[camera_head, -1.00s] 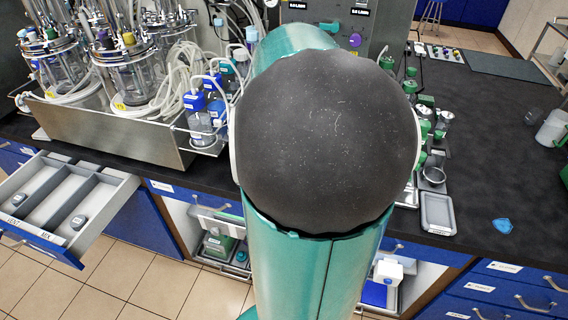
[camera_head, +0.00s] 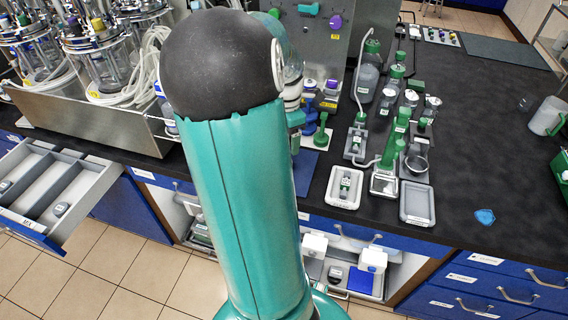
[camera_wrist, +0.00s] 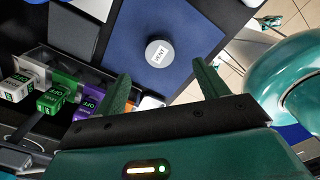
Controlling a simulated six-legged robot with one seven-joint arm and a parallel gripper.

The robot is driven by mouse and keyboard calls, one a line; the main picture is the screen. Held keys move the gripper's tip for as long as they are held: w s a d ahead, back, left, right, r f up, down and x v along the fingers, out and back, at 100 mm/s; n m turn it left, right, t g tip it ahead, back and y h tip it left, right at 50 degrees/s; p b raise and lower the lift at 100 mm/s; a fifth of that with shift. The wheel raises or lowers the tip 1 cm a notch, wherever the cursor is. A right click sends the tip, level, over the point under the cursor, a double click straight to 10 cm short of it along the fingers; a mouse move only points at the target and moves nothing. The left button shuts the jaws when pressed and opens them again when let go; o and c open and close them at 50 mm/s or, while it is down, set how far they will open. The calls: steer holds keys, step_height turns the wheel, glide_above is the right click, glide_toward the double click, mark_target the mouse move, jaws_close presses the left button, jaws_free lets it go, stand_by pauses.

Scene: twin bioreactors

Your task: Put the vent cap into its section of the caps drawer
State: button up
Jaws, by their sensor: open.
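The vent cap (camera_wrist: 159,53) is a round, pale grey cap labelled VENT. In the wrist view it lies on a blue mat (camera_wrist: 193,25), beyond the fingertips and roughly in line with the gap between them. My gripper (camera_wrist: 162,80) is open, with nothing between its two green fingers. In the head view my arm hides most of the gripper and I cannot make out the cap. The caps drawer (camera_head: 55,190) is pulled out at the left. It has long grey sections, and small grey caps sit near the front in two of them.
In the wrist view, white, green and purple labelled blocks (camera_wrist: 52,100) stand left of my gripper. In the head view, bottles and small trays (camera_head: 416,203) stand right of my arm. The right counter is mostly clear.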

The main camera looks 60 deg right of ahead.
step_height(320, 180, down, 4)
steer(key=shift+w+a+f, duration=0.15)
steer(key=shift+w+f, duration=0.05)
steer(key=shift+f, duration=1.15)
steer(key=shift+w+a+f, duration=0.15)
steer(key=shift+f, duration=1.2)
steer(key=c, duration=1.1)
steer(key=shift+r, duration=0.1)
